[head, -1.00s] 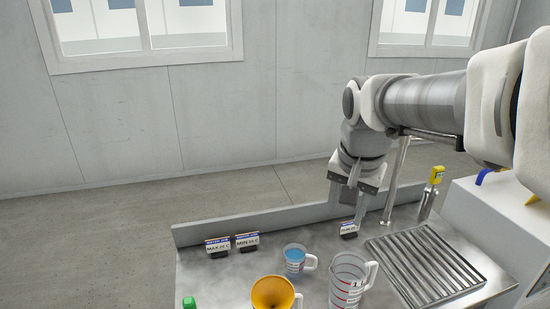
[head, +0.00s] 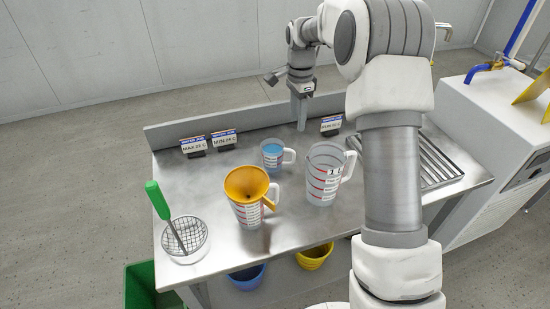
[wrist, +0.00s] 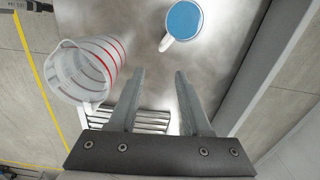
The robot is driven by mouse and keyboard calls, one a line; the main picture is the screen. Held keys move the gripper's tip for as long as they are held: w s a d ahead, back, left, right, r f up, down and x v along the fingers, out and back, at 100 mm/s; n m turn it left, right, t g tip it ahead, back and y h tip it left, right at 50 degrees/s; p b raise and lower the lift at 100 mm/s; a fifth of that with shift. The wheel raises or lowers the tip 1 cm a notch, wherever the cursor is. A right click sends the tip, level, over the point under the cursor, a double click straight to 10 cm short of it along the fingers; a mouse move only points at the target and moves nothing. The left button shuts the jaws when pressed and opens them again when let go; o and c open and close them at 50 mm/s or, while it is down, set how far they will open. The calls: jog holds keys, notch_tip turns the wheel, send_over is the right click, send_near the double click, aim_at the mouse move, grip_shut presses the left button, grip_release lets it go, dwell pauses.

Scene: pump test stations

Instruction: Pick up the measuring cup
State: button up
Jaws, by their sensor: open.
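Three measuring vessels stand on the steel table. A small cup with blue liquid (head: 272,155) is at the back; it also shows at the top of the wrist view (wrist: 184,22), with its handle towards my fingers. A large clear jug with red marks (head: 324,180) stands to its right, and in the wrist view it is at the left (wrist: 84,72). A third one (head: 249,214) holds an orange funnel (head: 247,184). My gripper (head: 301,122) points down above the table's back part, behind and right of the small cup. Its fingers (wrist: 159,75) are apart, with nothing between them.
Small sign cards (head: 209,142) stand along the back edge, one (head: 331,125) close to my gripper. A slotted drain grate (head: 437,165) is at the right. Blue (head: 247,277) and yellow (head: 315,257) buckets are below.

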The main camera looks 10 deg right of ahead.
jog(key=b, duration=0.2)
send_over(294, 160)
notch_tip(294, 160, down, 11)
jog(key=shift+w+d+f, duration=0.1)
jog(key=shift+d, duration=0.05)
jog(key=shift+w+f+b, duration=0.15)
jog(key=shift+f+b, duration=0.4)
jog(key=shift+f, duration=2.45)
grip_shut()
jog(key=shift+r, duration=0.1)
